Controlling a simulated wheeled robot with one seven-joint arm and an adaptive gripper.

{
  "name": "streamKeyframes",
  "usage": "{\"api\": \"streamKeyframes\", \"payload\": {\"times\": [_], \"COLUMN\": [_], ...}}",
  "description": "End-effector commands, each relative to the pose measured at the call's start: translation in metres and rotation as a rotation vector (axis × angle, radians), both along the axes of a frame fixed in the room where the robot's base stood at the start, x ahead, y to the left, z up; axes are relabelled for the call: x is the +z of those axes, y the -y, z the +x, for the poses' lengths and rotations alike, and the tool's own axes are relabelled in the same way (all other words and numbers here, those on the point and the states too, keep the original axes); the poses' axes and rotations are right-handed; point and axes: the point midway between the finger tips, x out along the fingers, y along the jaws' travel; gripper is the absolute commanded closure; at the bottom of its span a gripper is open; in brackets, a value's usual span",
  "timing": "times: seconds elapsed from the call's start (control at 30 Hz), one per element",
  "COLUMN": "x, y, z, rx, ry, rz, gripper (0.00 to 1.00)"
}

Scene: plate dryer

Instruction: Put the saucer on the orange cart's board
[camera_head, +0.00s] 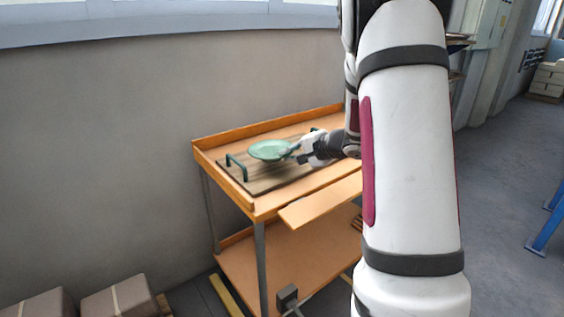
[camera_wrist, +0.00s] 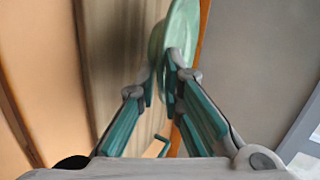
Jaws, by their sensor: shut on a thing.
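A pale green saucer (camera_head: 268,151) is over the wooden board (camera_head: 262,182) on the top of the orange cart (camera_head: 262,207). My gripper (camera_head: 298,150) is shut on the saucer's right edge, reaching in from the right. In the wrist view my gripper (camera_wrist: 168,85) pinches the rim of the saucer (camera_wrist: 183,28), which shows nearly edge-on. I cannot tell whether the saucer touches the board or hangs just above it. The board has a dark green handle at each end, and part of it is hidden behind my gripper.
The cart has raised orange edges, a lower shelf (camera_head: 240,262) and a flat orange panel (camera_head: 318,200) sticking out in front. A wall stands close behind it. Brown boxes (camera_head: 118,298) lie at the lower left. Open grey floor (camera_head: 505,190) is at the right.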

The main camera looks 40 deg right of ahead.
Motion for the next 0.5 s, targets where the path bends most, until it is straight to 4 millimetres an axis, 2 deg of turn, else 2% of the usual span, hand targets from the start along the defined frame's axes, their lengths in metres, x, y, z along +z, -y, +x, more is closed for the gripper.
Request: {"api": "streamKeyframes", "payload": {"times": [0.1,0.43,0.5], "x": [-0.002,-0.004,-0.019], "y": [0.000,0.000,0.000], "z": [0.020,0.045,0.043], "rx": [0.001,0.002,-0.001], "ry": [0.001,0.002,-0.003], "rz": [-0.002,-0.001,0.003], "gripper": [1.00,1.00,1.00]}}
